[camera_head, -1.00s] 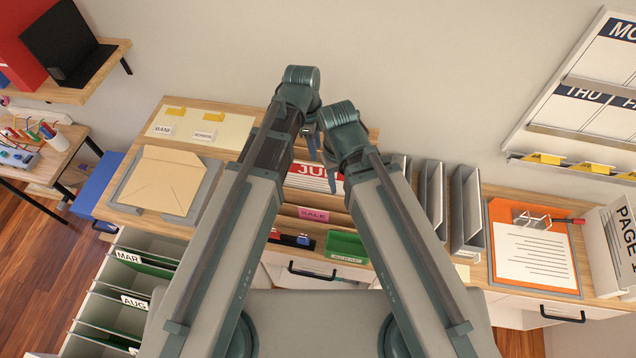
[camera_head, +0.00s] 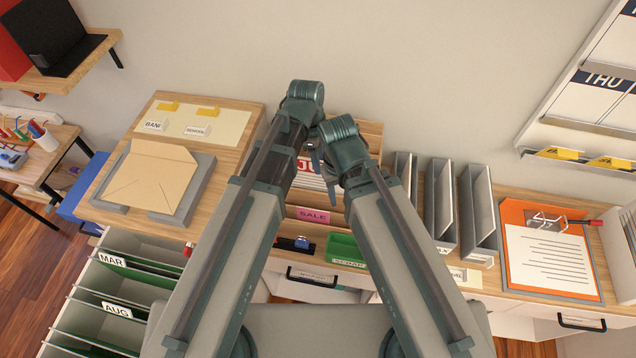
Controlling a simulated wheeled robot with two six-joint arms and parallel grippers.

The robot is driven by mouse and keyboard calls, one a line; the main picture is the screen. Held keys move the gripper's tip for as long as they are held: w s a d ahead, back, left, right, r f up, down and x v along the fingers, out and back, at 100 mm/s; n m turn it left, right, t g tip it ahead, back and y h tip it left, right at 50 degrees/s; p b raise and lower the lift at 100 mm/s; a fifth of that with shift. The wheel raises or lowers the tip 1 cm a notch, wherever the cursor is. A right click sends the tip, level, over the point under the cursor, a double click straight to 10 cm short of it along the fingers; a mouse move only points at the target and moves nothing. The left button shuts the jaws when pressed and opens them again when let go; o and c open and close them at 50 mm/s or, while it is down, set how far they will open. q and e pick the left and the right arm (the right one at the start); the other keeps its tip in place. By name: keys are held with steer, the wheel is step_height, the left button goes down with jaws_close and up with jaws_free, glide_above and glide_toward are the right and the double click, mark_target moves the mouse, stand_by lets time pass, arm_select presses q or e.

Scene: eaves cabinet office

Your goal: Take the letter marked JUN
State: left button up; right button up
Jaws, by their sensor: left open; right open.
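My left gripper (camera_head: 311,150) is high in the middle of the head view, in front of the back of the desk. My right gripper (camera_head: 332,172) is just below and to its right. Both are open, and my wrists partly cover them. A sheet with a red header (camera_head: 305,168) stands behind them; only "JU" is readable, the rest is covered. A plain tan envelope (camera_head: 148,178) lies on a grey tray (camera_head: 170,219) at the left, with no mark visible. I cannot make out a letter marked JUN.
An open file drawer with MAR (camera_head: 111,261) and AUG (camera_head: 117,310) tabs is at lower left.

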arm_select(q)
steer(key=b, duration=0.4)
glide_above(318, 181)
step_height(318, 181, down, 4)
steer(key=shift+w+d+f, duration=0.1)
steer(key=shift+d+f, duration=0.05)
steer(key=shift+d, duration=0.05)
jaws_close()
stand_by(1.0)
